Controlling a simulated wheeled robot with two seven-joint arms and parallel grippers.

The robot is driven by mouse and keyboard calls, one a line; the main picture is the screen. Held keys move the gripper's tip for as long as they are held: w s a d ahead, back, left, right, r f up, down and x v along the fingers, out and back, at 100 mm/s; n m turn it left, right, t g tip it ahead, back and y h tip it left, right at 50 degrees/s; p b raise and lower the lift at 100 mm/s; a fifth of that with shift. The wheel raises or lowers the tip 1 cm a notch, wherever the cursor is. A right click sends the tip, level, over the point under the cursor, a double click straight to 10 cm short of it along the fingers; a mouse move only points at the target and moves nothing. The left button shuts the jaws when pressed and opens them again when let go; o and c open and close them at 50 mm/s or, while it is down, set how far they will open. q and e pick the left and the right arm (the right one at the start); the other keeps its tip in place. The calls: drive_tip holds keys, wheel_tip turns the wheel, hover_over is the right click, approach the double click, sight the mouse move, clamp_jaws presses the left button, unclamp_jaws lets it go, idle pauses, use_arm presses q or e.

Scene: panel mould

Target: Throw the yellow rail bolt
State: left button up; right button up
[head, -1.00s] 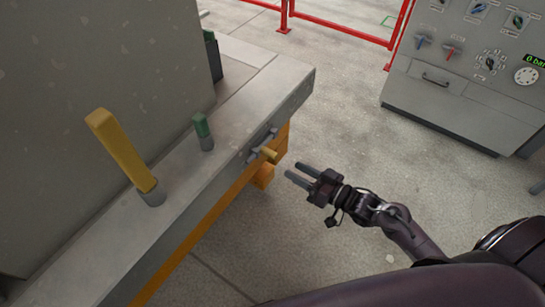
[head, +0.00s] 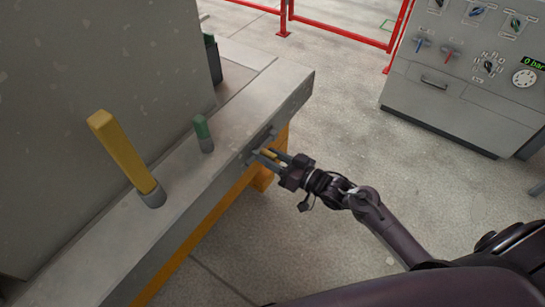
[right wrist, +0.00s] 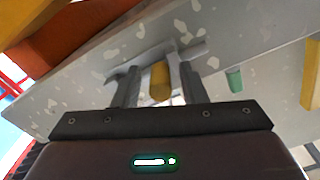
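The rail bolt is mounted on the side face of the grey rail, and its yellow knob (head: 268,154) sticks out towards my right gripper (head: 271,157). The knob also shows in the right wrist view (right wrist: 160,80). There it lies between the two fingers of my right gripper (right wrist: 158,78), with a small gap beside the left finger. The fingers are apart, one on each side of the knob, and do not look closed on it. They hide part of the bolt's grey bar and bracket. My left gripper is out of the head view.
A long yellow handle (head: 122,150) and a short green peg (head: 202,132) stand on the grey rail (head: 180,180). An orange-yellow beam runs below the rail. A grey control cabinet (head: 455,100) and red railing (head: 340,32) stand behind. The floor between is clear.

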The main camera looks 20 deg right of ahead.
clamp_jaws()
drive_tip(key=w+d, duration=0.1)
drive_tip(key=d, duration=0.1)
drive_tip(key=w+d, duration=0.2)
drive_tip(key=shift+w+d+r, duration=0.1)
drive_tip(key=shift+w+d, duration=0.05)
drive_tip(key=shift+d, duration=0.05)
drive_tip(key=shift+o, duration=0.6)
unclamp_jaws()
drive_tip(key=shift+d, duration=0.1)
